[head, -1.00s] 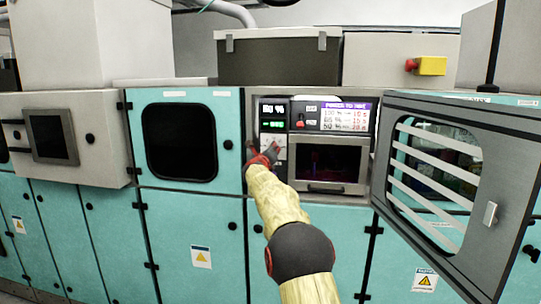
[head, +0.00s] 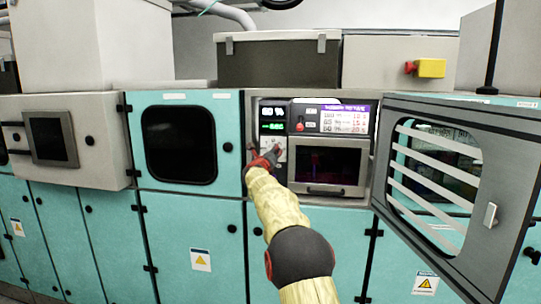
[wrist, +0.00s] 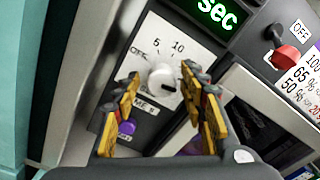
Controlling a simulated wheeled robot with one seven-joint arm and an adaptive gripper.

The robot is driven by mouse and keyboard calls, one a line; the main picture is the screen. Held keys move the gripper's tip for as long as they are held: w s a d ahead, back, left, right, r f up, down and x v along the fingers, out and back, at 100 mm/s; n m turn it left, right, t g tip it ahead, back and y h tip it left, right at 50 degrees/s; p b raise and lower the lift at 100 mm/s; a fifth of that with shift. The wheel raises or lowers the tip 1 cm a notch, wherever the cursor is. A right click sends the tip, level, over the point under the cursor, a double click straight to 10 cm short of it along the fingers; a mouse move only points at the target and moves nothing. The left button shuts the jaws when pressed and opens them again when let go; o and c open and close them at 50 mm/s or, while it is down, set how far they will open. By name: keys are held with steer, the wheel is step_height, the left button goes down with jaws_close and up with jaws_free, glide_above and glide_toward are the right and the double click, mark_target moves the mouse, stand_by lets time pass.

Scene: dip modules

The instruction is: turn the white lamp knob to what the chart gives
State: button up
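A white knob (wrist: 165,76) sits on a pale plate marked OFF, 5 and 10, with a partly hidden label ending in "ME s". My gripper (wrist: 168,105) is open, its two yellow-and-grey fingers on either side of the knob in the wrist view and apart from each other. I cannot tell whether they touch it. The chart (head: 342,118), with a purple header, shows rows of percentages and seconds, beginning 100 to 10 s.
Above the plate, a display (head: 273,112) reads about 60 %, with a green readout (head: 273,127) below. A red switch (wrist: 286,55) is to the right. A purple button (wrist: 127,127) lies below the knob. A grey louvred door (head: 450,190) stands open at right.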

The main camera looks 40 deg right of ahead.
steer(key=shift+o, duration=0.2)
steer(key=shift+r, duration=0.1)
steer(key=v, duration=1.2)
stand_by(0.6)
